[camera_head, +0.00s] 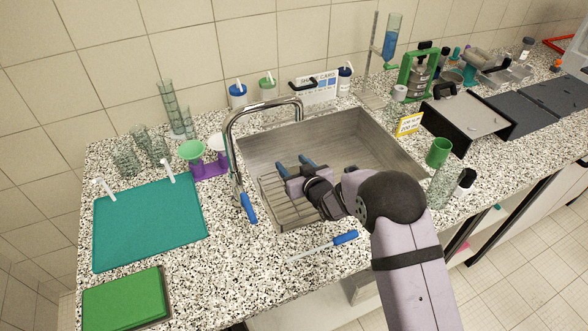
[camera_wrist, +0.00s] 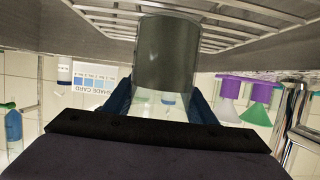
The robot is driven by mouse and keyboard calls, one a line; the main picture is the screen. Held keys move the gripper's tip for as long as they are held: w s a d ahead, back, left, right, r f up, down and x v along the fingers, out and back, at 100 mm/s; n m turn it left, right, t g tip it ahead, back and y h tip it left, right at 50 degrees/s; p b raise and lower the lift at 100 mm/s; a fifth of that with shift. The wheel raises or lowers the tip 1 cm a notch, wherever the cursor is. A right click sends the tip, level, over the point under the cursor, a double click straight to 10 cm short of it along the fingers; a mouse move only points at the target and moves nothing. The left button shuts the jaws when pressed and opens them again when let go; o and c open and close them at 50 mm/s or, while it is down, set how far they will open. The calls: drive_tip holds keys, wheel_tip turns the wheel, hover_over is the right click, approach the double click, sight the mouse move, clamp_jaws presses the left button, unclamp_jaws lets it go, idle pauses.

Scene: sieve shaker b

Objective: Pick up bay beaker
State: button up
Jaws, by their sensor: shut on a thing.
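My gripper (camera_head: 296,165) is over the left part of the sink, with its blue fingers pointing to the back wall. The wrist view is upside down and shows the two blue fingers (camera_wrist: 162,108) on either side of a clear glass beaker (camera_wrist: 165,52), shut on it. The beaker looks empty, and the wire rack shows beyond it. In the head view I cannot make out the beaker between the fingers. Whether it touches the rack I cannot tell.
The sink (camera_head: 390,150) holds a wire rack (camera_head: 275,198) at left. A curved tap (camera_head: 232,150) stands close left of my gripper. Purple stand with funnels (camera_head: 208,168), teal mat (camera_head: 150,222) and blue-handled tool (camera_head: 325,246) lie around. The sink's right half is clear.

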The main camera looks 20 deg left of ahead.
drive_tip(key=shift+r, duration=0.25)
wheel_tip(320, 180, up, 10)
drive_tip(key=b, duration=0.2)
drive_tip(key=shift+f, duration=0.2)
idle(0.8)
drive_tip(key=shift+w, duration=0.1)
